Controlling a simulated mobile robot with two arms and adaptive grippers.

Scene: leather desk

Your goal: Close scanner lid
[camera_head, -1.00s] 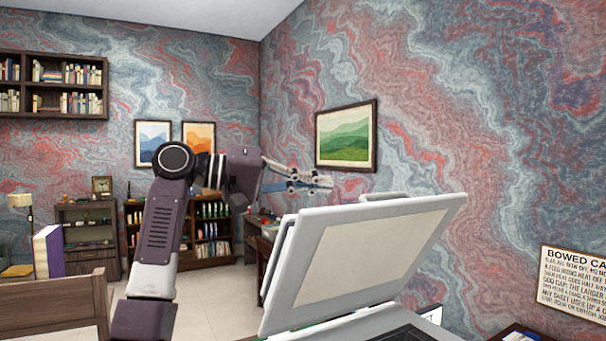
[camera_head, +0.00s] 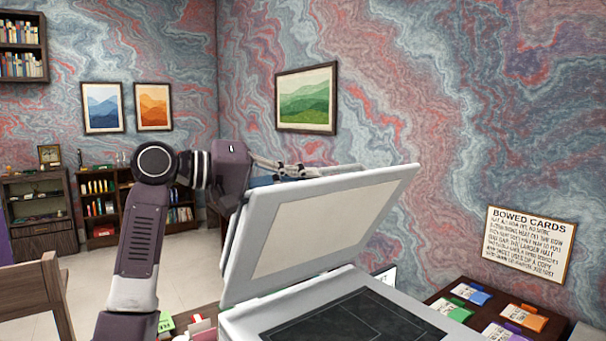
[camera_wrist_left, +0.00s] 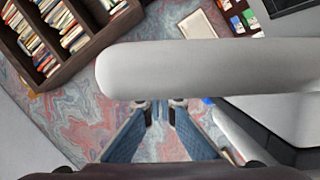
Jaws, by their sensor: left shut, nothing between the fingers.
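The scanner lid (camera_head: 320,225) stands open and tilted in the head view, its pale inner side facing me. Below it is the scanner body (camera_head: 250,320) with its dark glass bed (camera_head: 350,318) uncovered. My left gripper (camera_head: 308,170) is at the lid's upper edge, its fingers partly hidden behind the lid. In the left wrist view, its blue-padded fingers (camera_wrist_left: 163,106) are shut and empty. A pale rounded bar (camera_wrist_left: 200,68), apparently part of the lid, crosses just beyond the fingertips. I cannot tell whether they touch it. My right gripper is in neither view.
A dark table (camera_head: 445,300) with several coloured cards stands right of the scanner. A framed sign (camera_head: 529,243) hangs on the wall above it. A wooden chair (camera_head: 35,295) is at the left, with bookshelves (camera_head: 98,200) far behind.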

